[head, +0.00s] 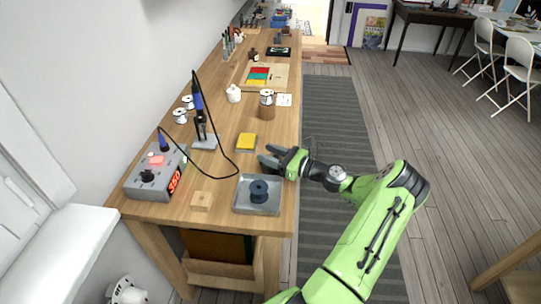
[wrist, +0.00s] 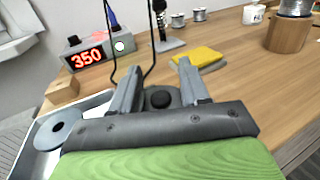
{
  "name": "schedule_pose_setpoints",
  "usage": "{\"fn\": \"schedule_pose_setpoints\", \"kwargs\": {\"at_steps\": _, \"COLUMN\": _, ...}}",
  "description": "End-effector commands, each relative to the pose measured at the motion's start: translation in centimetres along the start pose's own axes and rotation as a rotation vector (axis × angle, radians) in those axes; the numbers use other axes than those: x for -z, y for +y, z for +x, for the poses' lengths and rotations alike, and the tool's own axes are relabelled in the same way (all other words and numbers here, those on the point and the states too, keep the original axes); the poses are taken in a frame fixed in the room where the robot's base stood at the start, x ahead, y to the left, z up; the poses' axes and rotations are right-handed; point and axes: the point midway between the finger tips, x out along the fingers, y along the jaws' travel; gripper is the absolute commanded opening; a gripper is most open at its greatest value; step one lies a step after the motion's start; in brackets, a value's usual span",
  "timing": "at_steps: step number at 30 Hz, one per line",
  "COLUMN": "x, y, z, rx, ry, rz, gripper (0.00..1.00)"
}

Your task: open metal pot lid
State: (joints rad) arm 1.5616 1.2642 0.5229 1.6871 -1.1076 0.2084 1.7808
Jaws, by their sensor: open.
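In the wrist view, a small dark round knob (wrist: 160,98) on a grey lid-like top (wrist: 174,93) shows between the fingers of my gripper (wrist: 160,68). I take this to be the metal pot lid; the body of the pot is hidden below it. In the head view, my gripper (head: 267,155) is open over the table's right edge, just behind the metal tray, and hides most of whatever is under it. The fingers stand on either side of the knob with gaps. I cannot tell whether they touch the lid.
A metal tray (head: 240,207) with a dark spool (head: 259,190) lies in front of my gripper. A yellow sponge (head: 246,141) lies behind it. A soldering station (head: 146,184) with a looping black cable stands left. A wooden block (head: 202,201) sits near the front edge.

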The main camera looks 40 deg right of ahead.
Motion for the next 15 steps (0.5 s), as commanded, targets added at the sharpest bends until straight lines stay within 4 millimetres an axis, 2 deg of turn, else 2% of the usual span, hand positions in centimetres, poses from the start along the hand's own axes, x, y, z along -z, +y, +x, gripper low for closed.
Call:
{"fn": "schedule_pose_setpoints", "kwargs": {"at_steps": 4, "x": -0.04, "y": -0.02, "z": -0.03, "rx": 0.0, "ry": 0.0, "rz": 0.0, "gripper": 0.45}}
{"fn": "schedule_pose_setpoints", "kwargs": {"at_steps": 13, "x": -0.02, "y": -0.03, "z": -0.07, "rx": 0.0, "ry": 0.0, "rz": 0.0, "gripper": 0.01}}
{"fn": "schedule_pose_setpoints", "kwargs": {"at_steps": 15, "x": -0.02, "y": -0.03, "z": -0.08, "rx": 0.0, "ry": 0.001, "rz": 0.0, "gripper": 0.0}}
